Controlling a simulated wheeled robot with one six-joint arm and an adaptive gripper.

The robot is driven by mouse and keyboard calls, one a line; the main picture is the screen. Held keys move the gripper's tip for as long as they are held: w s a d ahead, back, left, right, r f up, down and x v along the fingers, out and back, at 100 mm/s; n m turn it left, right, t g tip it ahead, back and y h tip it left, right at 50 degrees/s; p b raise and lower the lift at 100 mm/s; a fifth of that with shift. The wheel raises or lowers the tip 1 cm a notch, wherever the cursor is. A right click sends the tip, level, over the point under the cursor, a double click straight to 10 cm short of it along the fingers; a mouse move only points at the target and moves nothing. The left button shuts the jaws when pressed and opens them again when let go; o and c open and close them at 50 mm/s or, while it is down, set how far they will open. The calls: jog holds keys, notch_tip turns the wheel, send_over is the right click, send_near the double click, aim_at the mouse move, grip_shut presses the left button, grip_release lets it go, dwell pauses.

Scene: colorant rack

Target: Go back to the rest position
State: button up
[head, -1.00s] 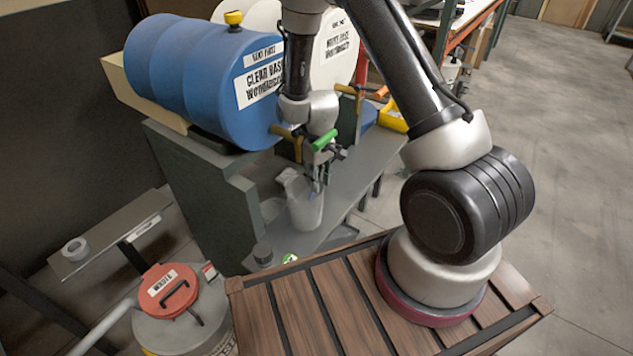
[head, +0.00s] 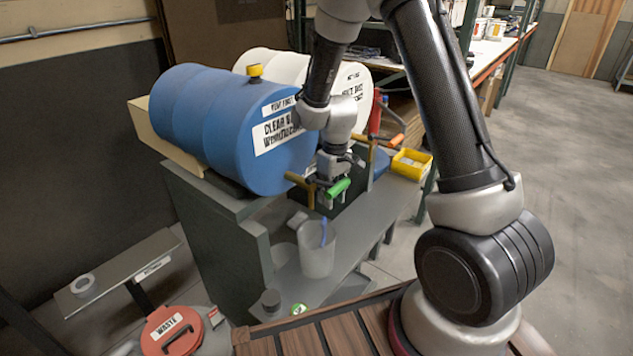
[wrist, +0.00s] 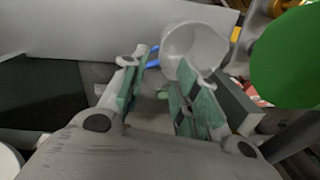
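My gripper (wrist: 160,85) shows in the wrist view with its two green-padded fingers apart and nothing between them. In the head view my gripper (head: 328,200) is by the drum taps, above and apart from the white cup, and partly hidden by the green-handled tap (head: 339,188). The white cup (head: 316,256) stands upright on the grey shelf, with a blue stick (head: 323,231) in it. The cup also shows beyond my fingers in the wrist view (wrist: 193,47).
A blue drum (head: 225,125) and a white drum (head: 270,62) lie on the grey stand. A yellow bin (head: 411,163) sits on the shelf at right. A red-lidded waste can (head: 172,331) stands at lower left. Open floor (head: 560,150) lies to the right.

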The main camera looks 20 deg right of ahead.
jog(key=s+d+r+m+h, duration=0.1)
jog(key=s+d+r, duration=0.1)
jog(key=d+r, duration=0.3)
jog(key=s+d+r+m+t, duration=0.1)
jog(key=s+d+r, duration=0.15)
jog(key=r, duration=0.45)
jog(key=s+d+r+m+t, duration=0.1)
jog(key=s+r, duration=0.3)
jog(key=r, duration=0.3)
jog(key=s+r+m+t, duration=0.1)
jog(key=s+r, duration=0.3)
jog(key=s, duration=0.4)
jog(key=s+d+r+t, duration=0.1)
jog(key=s+r, duration=0.4)
jog(key=s, duration=0.3)
jog(key=shift+d+r+m, duration=0.15)
jog(key=shift+r+m, duration=0.05)
jog(key=shift+m, duration=0.2)
